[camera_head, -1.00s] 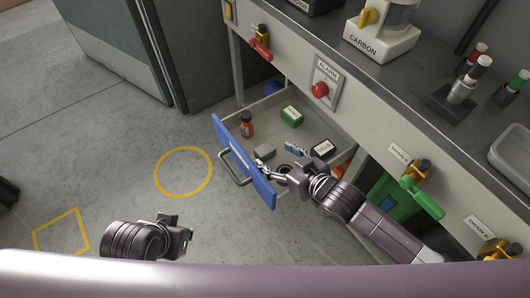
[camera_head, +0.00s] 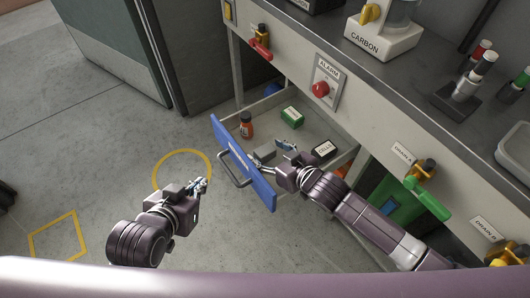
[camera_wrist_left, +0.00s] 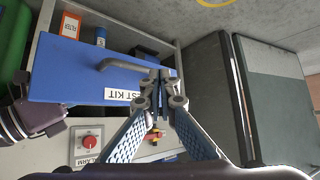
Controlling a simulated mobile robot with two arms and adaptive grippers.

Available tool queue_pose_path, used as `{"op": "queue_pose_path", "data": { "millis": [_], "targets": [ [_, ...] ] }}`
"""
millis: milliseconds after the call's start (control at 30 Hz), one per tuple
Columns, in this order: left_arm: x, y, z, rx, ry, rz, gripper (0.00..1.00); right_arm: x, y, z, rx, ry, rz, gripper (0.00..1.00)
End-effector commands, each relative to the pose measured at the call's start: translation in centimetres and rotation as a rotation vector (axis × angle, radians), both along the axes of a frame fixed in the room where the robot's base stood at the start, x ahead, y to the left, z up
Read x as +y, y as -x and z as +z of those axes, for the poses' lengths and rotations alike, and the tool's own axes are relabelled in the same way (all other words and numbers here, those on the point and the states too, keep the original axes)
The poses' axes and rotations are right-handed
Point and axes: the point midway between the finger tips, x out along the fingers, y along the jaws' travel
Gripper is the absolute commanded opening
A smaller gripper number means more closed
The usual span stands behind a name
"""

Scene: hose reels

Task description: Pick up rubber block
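A small grey block (camera_head: 266,152), which looks like the rubber block, lies in the open drawer behind its blue front (camera_head: 240,160). My right gripper (camera_head: 270,156) reaches into the drawer at the block. Its fingers are spread, one on the near side and a blue-padded one on the far right side. I cannot tell whether they touch the block. My left gripper (camera_head: 202,185) is in the air left of the drawer front, empty. In the left wrist view its fingertips (camera_wrist_left: 160,76) are together, before the blue drawer front (camera_wrist_left: 75,72); the block is hidden there.
A handle (camera_head: 232,172) sticks out from the front. A red alarm button (camera_head: 320,89) and green valve handle (camera_head: 428,199) project nearby.

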Motion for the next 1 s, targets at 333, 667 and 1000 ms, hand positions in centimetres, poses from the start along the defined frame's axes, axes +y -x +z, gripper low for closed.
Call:
{"op": "queue_pose_path", "data": {
  "millis": [333, 667, 1000],
  "targets": [
    [0.0, 0.0, 0.0, 0.002, -0.001, 0.001, 0.00, 0.0, 0.0, 0.0, 0.000, 0.000, 0.000, 0.23],
    [0.0, 0.0, 0.0, 0.003, -0.001, 0.001, 0.00, 0.0, 0.0, 0.1, -0.001, 0.000, 0.000, 0.17],
    [0.9, 2.8, -1.8, 0.139, -0.030, 0.010, 0.00, 0.0, 0.0, 1.8, -0.002, -0.001, 0.000, 0.17]
  ]
}}
